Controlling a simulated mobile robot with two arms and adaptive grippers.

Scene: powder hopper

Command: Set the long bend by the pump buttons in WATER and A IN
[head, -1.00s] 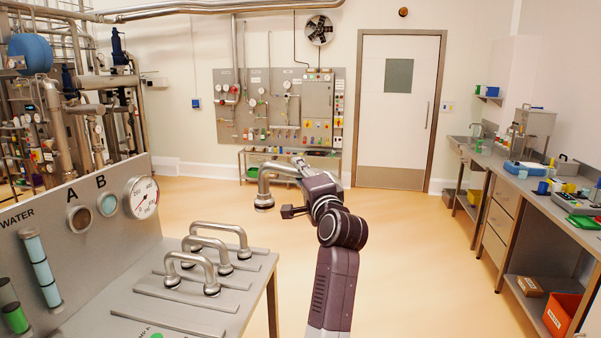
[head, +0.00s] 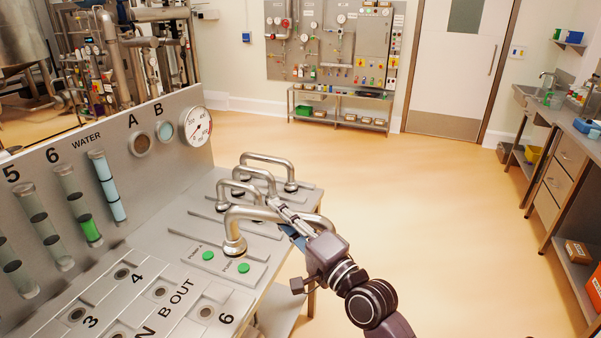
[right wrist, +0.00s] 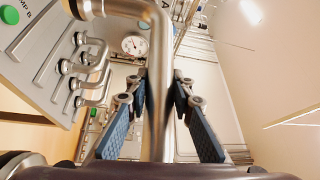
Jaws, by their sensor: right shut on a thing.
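The long bend (head: 262,213) is a thick polished steel pipe with collared ends. My right gripper (head: 284,214) is shut on its straight part, and in the right wrist view the fingers (right wrist: 160,98) lie on both sides of the pipe (right wrist: 159,60). The WATER label (head: 87,137) is on the upright panel. Part of an "N" label shows at the bottom edge; WATER and A IN ports are not identifiable. My left gripper is out of view.
Several smaller steel bends (head: 267,160) stand on the bench just behind the held one. The upright panel (head: 170,165) with sight tubes and a gauge (head: 196,126) borders the left. Port plates (head: 170,285) lie in front. Open floor (head: 440,200) is to the right.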

